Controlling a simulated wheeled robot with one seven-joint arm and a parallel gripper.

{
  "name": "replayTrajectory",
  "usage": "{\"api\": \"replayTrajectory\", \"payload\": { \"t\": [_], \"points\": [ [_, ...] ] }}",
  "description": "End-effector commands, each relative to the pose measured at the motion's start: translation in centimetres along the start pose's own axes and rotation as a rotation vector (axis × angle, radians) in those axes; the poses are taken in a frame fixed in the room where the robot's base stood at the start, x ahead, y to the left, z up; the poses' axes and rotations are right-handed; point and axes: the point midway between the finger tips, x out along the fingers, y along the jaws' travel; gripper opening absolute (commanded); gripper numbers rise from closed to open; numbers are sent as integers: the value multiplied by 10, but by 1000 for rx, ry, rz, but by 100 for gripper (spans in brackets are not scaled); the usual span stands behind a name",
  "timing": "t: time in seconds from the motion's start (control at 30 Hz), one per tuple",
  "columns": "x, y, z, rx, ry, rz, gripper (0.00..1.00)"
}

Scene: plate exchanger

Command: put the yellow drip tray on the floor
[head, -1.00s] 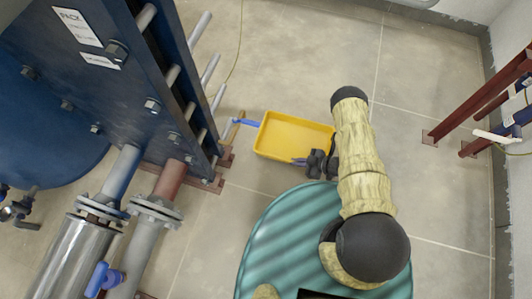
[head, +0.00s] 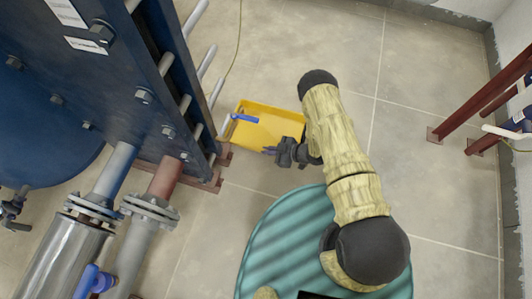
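The yellow drip tray (head: 268,112) is a shallow rectangular pan beside the blue plate exchanger.
The blue exchanger frame (head: 135,80) with its bolts and rods stands at the left, its foot (head: 205,183) just left of the tray. Pipes (head: 150,215) run below it. A dark red stand (head: 470,105) is at the right. Bare floor (head: 320,50) lies beyond the tray.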

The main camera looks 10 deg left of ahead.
Motion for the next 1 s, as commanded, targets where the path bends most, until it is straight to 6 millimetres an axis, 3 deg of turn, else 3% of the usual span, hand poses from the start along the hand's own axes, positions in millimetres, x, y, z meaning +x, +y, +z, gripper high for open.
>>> {"api": "replayTrajectory", "payload": {
  "t": [0.07, 0.3, 0.77, 0.9, 1.0],
  "points": [
    [11, 0, -4, -3, 5, -1, 0],
    [27, -2, 24, -3, 2, -1, 0],
    [28, -2, 27, -3, 3, 0, 0],
    [28, -2, 27, -1, 1, 0, 25],
    [28, -3, 27, -1, 1, -1, 25]
  ]
}}
